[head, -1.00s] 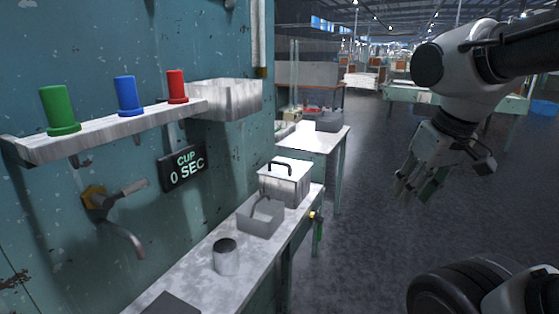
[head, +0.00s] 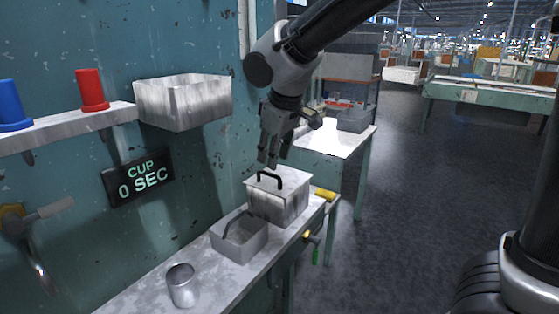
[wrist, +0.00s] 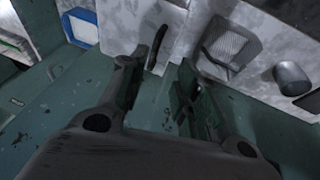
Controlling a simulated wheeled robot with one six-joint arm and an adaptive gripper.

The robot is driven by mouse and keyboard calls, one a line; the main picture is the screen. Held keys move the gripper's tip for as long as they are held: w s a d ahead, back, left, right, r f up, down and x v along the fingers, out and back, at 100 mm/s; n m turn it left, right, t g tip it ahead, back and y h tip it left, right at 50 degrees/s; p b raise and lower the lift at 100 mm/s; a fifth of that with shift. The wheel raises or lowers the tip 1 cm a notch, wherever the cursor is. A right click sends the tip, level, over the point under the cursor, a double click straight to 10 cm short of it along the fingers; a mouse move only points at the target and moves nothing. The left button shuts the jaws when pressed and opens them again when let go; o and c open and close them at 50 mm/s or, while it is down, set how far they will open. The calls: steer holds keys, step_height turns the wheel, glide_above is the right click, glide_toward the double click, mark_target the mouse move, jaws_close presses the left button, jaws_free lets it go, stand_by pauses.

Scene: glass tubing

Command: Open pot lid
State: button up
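The pot (head: 272,209) is a square metal box on the bench along the wall. Its flat lid (head: 294,182) lies closed on top, with a black arched handle (head: 269,177). My gripper (head: 268,162) points down just above the handle, apparently not touching it. In the wrist view, my gripper (wrist: 155,85) has its two fingers spread apart with nothing between them. The handle (wrist: 157,46) shows past the fingertips on the pale lid (wrist: 122,22). Part of the pot is out of the wrist view.
A wire basket (head: 240,243) with a raised handle stands beside the pot, and a metal cup (head: 183,287) nearer. A wall box (head: 184,101) and a shelf (head: 68,128) with coloured cylinders jut out at left. Open floor lies right.

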mark_target(265, 173)
steer(key=shift+t, duration=0.3)
steer(key=w+f, duration=0.1)
steer(key=f, duration=0.1)
steer(key=w+a+f, duration=0.1)
steer(key=w+f, duration=0.1)
steer(key=w+a+f, duration=0.1)
steer(key=f, duration=0.1)
steer(key=shift+w+a, duration=0.1)
steer(key=shift+w, duration=0.05)
steer(key=shift+r, duration=0.1)
jaws_close()
